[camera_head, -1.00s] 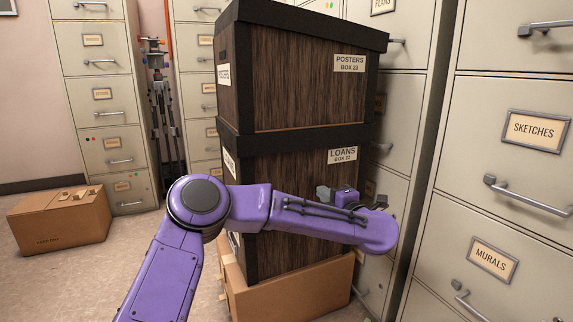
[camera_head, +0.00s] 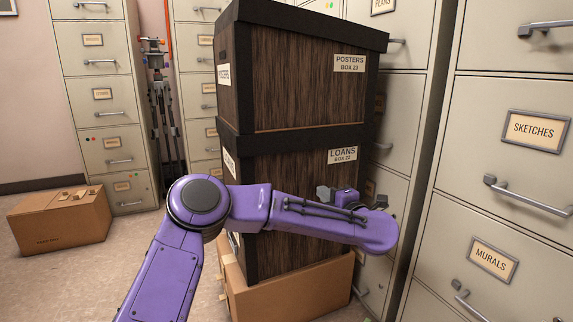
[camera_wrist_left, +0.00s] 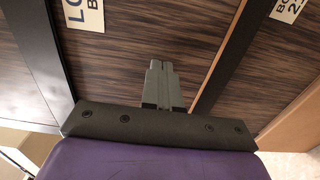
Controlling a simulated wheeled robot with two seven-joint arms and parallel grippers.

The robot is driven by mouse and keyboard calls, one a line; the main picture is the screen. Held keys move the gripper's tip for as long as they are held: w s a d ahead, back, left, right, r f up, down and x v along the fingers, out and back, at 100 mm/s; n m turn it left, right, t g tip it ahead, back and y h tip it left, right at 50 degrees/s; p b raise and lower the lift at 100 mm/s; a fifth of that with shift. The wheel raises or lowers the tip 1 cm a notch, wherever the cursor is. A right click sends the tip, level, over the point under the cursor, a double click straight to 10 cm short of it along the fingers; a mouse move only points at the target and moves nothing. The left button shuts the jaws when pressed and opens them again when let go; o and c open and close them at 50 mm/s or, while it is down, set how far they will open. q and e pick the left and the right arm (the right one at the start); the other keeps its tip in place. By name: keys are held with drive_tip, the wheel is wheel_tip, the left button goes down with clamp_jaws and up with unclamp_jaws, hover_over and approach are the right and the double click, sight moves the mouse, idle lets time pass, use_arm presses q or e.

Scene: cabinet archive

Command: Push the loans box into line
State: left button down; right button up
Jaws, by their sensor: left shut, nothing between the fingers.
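The loans box (camera_head: 290,180) is a dark wood-grain box with black edges and a "LOANS BOX 22" label. It stands in a stack directly under the posters box (camera_head: 300,85). My purple left arm crosses in front of its lower part. My left gripper (camera_head: 325,192) shows only as a small grey piece in front of the box. In the left wrist view the grey fingers (camera_wrist_left: 160,72) are shut and empty, pointing at the wood-grain faces near a black band. I cannot tell whether they touch. The loans label (camera_wrist_left: 83,14) is cut off there. My right gripper is out of view.
A cardboard box (camera_head: 300,294) lies under the stack. Beige filing cabinets (camera_head: 500,85) stand close at the right and more stand behind. A tripod (camera_head: 160,95) stands between cabinets. Another cardboard box (camera_head: 60,228) sits on the floor at the left, with free floor before it.

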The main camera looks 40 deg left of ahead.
use_arm(q)
drive_tip(key=shift+a, duration=0.1)
drive_tip(key=shift+w+a, duration=0.25)
drive_tip(key=shift+a, duration=0.2)
drive_tip(key=shift+a, duration=0.1)
drive_tip(key=shift+p+x, duration=0.75)
drive_tip(key=shift+x, duration=0.95)
drive_tip(key=p+v, duration=0.2)
drive_tip(key=v, duration=0.5)
drive_tip(key=shift+p, duration=0.35)
